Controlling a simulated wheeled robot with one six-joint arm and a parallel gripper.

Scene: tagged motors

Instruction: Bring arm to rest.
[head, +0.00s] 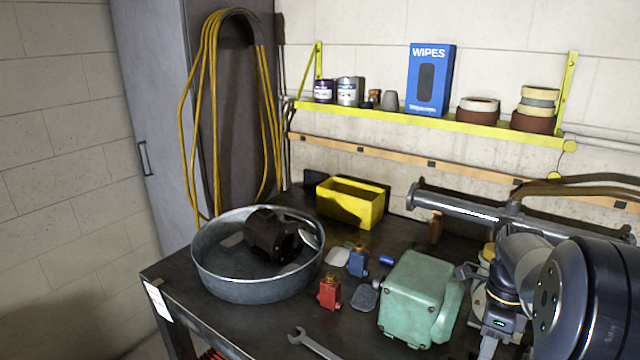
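My arm comes in at the lower right. My gripper (487,348) points down at the bottom edge, just right of a green motor housing (412,292). Its fingers are small and partly cut off by the frame edge, so I cannot tell whether they are open or hold anything. A dark brown motor (268,232) lies in a round grey metal tub (235,288) on the left of the bench. A small red motor (329,293) and a small blue one (358,263) stand between the tub and the green housing.
The dark bench (255,325) also bears a yellow bin (352,203), a wrench (314,344) and a grey tag-like piece (365,297). A thick grey pipe (455,205) runs behind my arm. A yellow shelf (400,118) with cans, tape and a wipes box hangs above.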

